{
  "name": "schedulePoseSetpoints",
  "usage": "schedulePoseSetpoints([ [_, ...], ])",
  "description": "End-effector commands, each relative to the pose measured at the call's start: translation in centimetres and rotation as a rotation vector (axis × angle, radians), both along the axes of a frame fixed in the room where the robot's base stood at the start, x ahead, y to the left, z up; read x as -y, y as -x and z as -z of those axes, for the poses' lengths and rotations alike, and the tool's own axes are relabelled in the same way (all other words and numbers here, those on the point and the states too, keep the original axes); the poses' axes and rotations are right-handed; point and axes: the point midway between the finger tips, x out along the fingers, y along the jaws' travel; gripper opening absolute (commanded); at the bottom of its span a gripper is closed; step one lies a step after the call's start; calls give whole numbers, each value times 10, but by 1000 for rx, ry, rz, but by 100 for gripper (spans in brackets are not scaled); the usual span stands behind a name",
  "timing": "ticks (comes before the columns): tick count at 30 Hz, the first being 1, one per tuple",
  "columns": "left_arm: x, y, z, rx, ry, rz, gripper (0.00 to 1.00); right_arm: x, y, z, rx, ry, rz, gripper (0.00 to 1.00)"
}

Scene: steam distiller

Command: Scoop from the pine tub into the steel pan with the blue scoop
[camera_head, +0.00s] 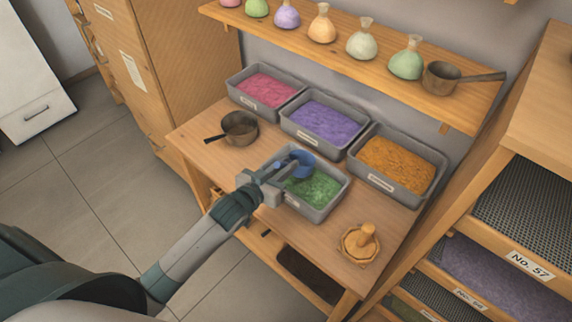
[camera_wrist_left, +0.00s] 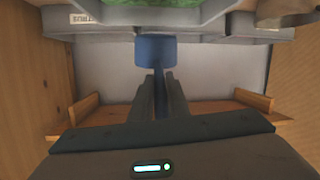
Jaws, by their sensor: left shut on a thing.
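The blue scoop (camera_head: 303,162) is held in my left gripper (camera_head: 272,178), which is shut on its handle. The scoop's bowl is over the grey tub of green material (camera_head: 316,213), which I take for the pine tub; its label is unreadable. I cannot tell whether the bowl touches the green. In the left wrist view, the scoop (camera_wrist_left: 155,52) stands out ahead of the shut fingers (camera_wrist_left: 157,92), and the green material (camera_wrist_left: 42,10) shows at the top. The steel pan (camera_head: 238,126) is on the table, left of the tub. My right gripper is out of view.
Tubs of pink (camera_head: 264,89), purple (camera_head: 325,124) and orange (camera_head: 397,163) material line the table's back. A wooden tool in a dish (camera_head: 360,242) stands front right. A shelf (camera_head: 290,30) above holds several flasks and a second pan (camera_head: 447,78). Bare table lies around the steel pan.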

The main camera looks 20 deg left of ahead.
Motion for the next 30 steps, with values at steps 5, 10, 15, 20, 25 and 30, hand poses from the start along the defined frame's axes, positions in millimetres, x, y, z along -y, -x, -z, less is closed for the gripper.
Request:
schedulePoseSetpoints([
  [5,0,-1,3,-7,-3,0,0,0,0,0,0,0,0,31],
  [10,1,-3,9,-18,-7,0,0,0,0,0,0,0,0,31],
  [15,1,-4,15,-32,-12,0,0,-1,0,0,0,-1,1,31],
  [20,2,-5,22,-45,-16,0,0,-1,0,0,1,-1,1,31],
  [25,3,-7,29,-59,-22,1,0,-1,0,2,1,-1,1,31],
  [30,3,-9,36,-74,-27,0,0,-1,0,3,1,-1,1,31],
])
